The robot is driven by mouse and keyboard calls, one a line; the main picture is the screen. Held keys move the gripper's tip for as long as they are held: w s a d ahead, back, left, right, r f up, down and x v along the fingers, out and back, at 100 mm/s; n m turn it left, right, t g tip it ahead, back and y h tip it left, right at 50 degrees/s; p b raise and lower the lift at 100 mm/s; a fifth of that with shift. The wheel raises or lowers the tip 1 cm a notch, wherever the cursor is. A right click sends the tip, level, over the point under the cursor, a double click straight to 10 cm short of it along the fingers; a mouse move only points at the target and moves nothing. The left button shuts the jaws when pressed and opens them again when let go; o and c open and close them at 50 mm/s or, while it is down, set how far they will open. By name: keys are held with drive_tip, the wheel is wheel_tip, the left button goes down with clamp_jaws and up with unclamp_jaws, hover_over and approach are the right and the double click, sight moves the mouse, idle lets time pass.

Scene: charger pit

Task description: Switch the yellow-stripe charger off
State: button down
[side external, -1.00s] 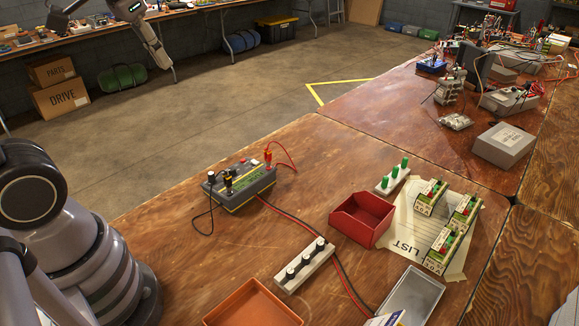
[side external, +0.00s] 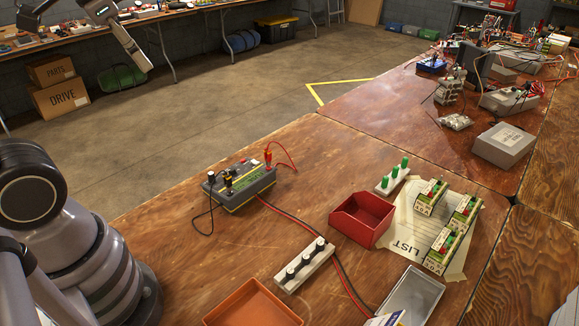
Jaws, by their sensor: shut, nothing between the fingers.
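The yellow-stripe charger (side external: 247,197) is a grey box with a yellow stripe along its lower side, standing on the wooden bench left of centre. A red clip with a red lead is at its right end and a black clip with a black lead at its left. Small controls show on its top, but their switch position is too small to tell. My gripper (side external: 146,68) is at the upper left, high up and well apart from the charger. It is shut and empty.
A red bin (side external: 361,220), an orange tray (side external: 253,306), a white block with black knobs (side external: 304,266) and a block with green pegs (side external: 393,177) stand on the bench. Red and black cables run from the charger towards the front. Several small green-and-white units stand on a paper list (side external: 404,228).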

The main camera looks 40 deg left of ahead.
drive_tip(key=w+a+f+m+g, duration=0.2)
drive_tip(key=w+m, duration=0.2)
drive_tip(key=w, duration=0.6)
drive_tip(key=m+g, duration=0.3)
drive_tip(key=m, duration=0.8)
hover_over(253, 160)
wheel_tip(253, 160, down, 21)
drive_tip(key=shift+a+r+h, duration=0.15)
drive_tip(key=shift+a+h, duration=0.15)
drive_tip(key=shift+a, duration=0.1)
drive_tip(key=f, duration=1.3)
drive_tip(key=shift+d+f, duration=0.2)
drive_tip(key=shift+d, duration=0.2)
drive_tip(key=shift+f, duration=0.3)
